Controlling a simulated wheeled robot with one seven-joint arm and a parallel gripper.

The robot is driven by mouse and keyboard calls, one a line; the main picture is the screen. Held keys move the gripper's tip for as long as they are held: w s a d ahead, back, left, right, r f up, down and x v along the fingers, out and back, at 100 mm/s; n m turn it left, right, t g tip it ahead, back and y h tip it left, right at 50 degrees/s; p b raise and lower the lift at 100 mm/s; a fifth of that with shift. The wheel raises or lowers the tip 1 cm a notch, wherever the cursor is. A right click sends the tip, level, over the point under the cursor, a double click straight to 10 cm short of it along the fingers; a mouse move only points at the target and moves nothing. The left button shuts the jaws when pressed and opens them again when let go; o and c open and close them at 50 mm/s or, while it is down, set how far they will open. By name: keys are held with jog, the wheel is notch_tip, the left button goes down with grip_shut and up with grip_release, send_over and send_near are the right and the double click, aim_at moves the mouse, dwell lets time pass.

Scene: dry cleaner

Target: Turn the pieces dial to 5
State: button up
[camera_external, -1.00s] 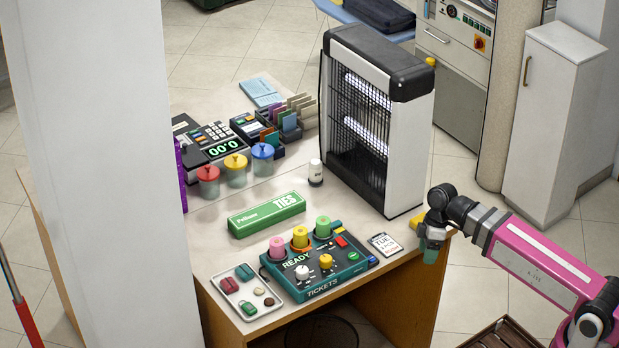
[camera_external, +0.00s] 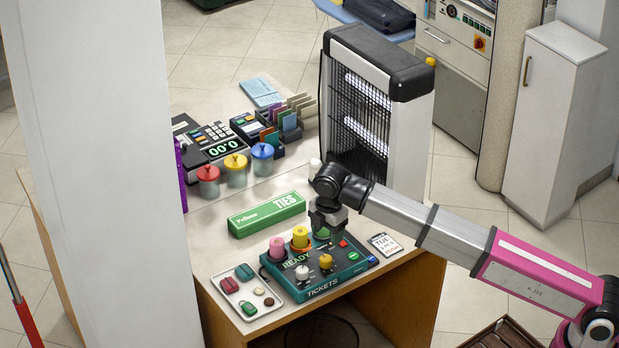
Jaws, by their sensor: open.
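The teal ticket machine (camera_external: 318,287) stands at the table's front, with "READY" on its display and "TICKETS" on its front. Two dials sit on its face, a white one (camera_external: 302,272) and a yellow one (camera_external: 325,262). Their scale marks and labels are too small to read, so I cannot tell which is the pieces dial or its setting. My gripper (camera_external: 324,233) points down over the back right of the machine, above and behind the yellow dial. It is open and holds nothing that I can see. It largely hides the green ticket roll.
Pink (camera_external: 277,248) and yellow (camera_external: 300,238) rolls stand at the machine's back, close to my gripper. A green TIES box (camera_external: 266,214) lies behind. A tall lamp heater (camera_external: 368,110) stands behind my arm. A small tray (camera_external: 246,291) is left, a date card (camera_external: 385,244) right.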

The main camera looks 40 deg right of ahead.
aim_at(326, 258)
notch_tip(326, 258, down, 10)
jog(key=shift+w+f, duration=0.1)
jog(key=shift+w, duration=0.05)
dwell(0.3)
jog(key=c, duration=0.9)
